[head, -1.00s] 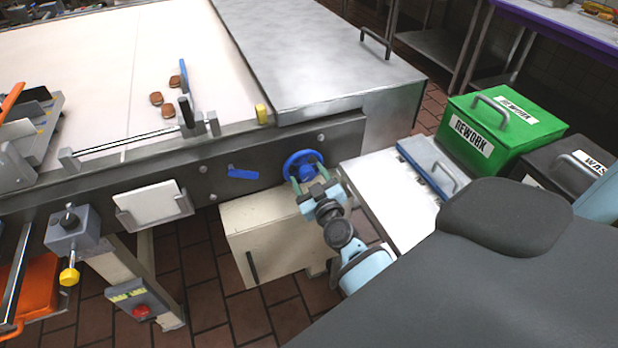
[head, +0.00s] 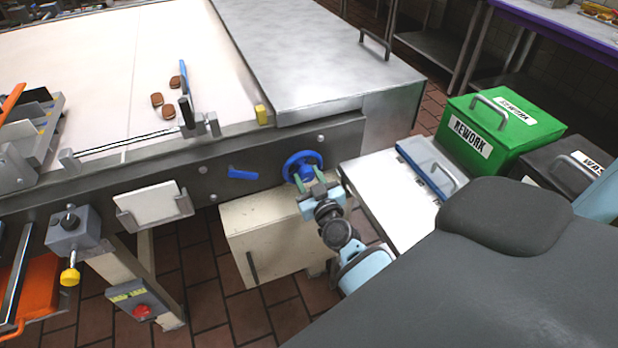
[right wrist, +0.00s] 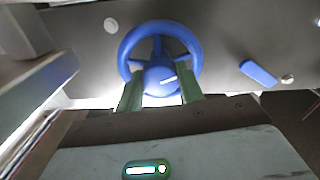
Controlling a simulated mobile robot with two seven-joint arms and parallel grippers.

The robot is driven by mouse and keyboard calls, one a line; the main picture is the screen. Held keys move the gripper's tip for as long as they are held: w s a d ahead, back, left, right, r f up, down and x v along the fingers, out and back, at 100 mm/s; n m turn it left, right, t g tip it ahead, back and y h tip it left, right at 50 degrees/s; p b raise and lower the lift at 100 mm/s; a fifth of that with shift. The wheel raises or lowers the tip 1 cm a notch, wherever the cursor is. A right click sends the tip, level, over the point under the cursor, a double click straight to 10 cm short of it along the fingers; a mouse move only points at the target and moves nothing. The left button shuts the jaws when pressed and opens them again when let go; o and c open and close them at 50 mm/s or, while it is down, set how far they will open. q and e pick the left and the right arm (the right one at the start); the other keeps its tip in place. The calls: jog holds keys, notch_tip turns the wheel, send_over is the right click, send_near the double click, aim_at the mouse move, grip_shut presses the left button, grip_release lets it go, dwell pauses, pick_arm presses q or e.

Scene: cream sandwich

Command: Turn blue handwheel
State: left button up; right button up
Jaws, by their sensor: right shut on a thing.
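The blue handwheel (head: 303,164) is mounted on the dark side rail of the conveyor machine. It also shows in the right wrist view (right wrist: 160,28), with spokes, a central hub and a white mark on the hub. My right gripper (head: 309,182) is at the wheel, with its two green fingers on either side of the hub. In the right wrist view the right gripper (right wrist: 160,88) is shut on the hub, inside the lower part of the rim. The exact contact at the fingertips is partly hidden. My left gripper is not in view.
A blue lever (head: 242,174) sits on the rail left of the wheel. A cream box (head: 262,243) stands below. A white surface (head: 385,190) lies right of my right arm, with a green rework bin (head: 500,128) beyond. Brown biscuits (head: 168,111) lie on the belt.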

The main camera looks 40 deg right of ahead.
jog(key=m, duration=0.3)
jog(key=shift+m, duration=0.3)
jog(key=m, duration=0.2)
jog(key=shift+m, duration=0.3)
jog(key=m, duration=0.4)
jog(key=shift+m, duration=0.3)
jog(key=m, duration=0.3)
jog(key=shift+m, duration=0.3)
jog(key=m, duration=0.3)
jog(key=shift+a+m, duration=0.1)
jog(key=shift+m, duration=0.2)
jog(key=m, duration=0.3)
jog(key=shift+m, duration=0.4)
jog(key=m, duration=0.3)
jog(key=shift+b, duration=0.4)
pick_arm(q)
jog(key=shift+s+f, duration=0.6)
pick_arm(e)
jog(key=shift+m, duration=1.4)
jog(key=shift+m, duration=0.3)
